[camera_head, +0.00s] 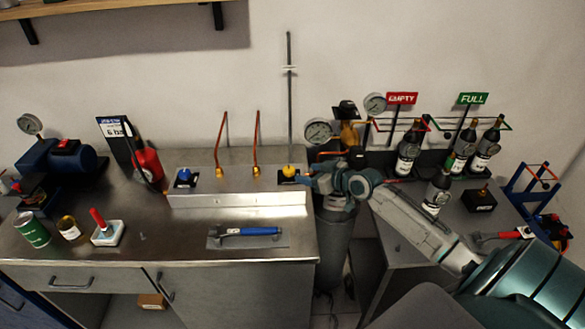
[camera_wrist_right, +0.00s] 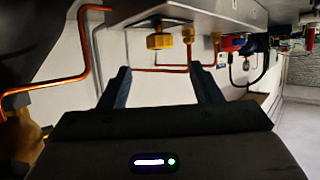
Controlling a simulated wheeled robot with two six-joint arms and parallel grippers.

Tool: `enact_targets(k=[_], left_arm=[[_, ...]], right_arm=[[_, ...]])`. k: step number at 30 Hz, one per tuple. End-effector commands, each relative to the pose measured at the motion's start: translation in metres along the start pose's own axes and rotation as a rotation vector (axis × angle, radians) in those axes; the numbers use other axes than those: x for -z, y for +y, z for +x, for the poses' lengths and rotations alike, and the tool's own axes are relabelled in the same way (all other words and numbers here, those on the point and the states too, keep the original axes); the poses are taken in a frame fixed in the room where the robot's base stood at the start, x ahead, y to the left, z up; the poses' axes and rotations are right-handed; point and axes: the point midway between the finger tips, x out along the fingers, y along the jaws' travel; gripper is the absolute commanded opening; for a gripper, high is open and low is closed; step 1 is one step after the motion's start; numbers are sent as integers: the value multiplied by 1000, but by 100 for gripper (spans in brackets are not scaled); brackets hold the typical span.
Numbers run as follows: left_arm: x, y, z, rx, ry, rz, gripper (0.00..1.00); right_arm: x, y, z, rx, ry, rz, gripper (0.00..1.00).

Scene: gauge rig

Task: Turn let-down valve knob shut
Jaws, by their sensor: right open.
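A yellow knob (camera_head: 289,170) sits on a dark square at the right end of the raised metal panel (camera_head: 238,200). A blue knob (camera_head: 185,174) sits on a similar square at the left end. I see no readable label telling which one is the let-down valve knob. My right gripper (camera_head: 304,178) reaches in from the right, close beside the yellow knob. In the right wrist view, the yellow knob (camera_wrist_right: 160,41) lies ahead of the open, empty fingers (camera_wrist_right: 159,82), roughly in line with the gap and apart from them. My left gripper is out of view.
Two copper pipes with brass fittings (camera_head: 219,172) rise between the knobs. A pressure gauge (camera_head: 318,131) and grey cylinder (camera_head: 334,235) stand right of the bench. A blue-handled tool (camera_head: 248,232) lies in front of the panel. Dark bottles (camera_head: 408,150) stand on the right table.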

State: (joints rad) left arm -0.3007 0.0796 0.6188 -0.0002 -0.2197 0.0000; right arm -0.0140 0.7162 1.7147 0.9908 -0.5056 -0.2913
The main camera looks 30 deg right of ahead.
Motion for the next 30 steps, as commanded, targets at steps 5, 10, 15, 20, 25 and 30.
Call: enact_targets(k=[5, 10, 15, 20, 25, 30], left_arm=[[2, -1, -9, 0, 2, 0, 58], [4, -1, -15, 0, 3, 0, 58], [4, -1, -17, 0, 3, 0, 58], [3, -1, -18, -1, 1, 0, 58], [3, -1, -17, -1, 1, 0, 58], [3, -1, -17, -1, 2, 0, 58]], right_arm=[[3, 0, 31, -1, 2, 6, 58], [3, 0, 56, 0, 2, 4, 58], [1, 0, 71, 0, 0, 1, 58], [0, 0, 75, 0, -1, -1, 58], [0, 0, 75, 0, -1, -1, 58], [0, 0, 75, 0, -1, -1, 32]])
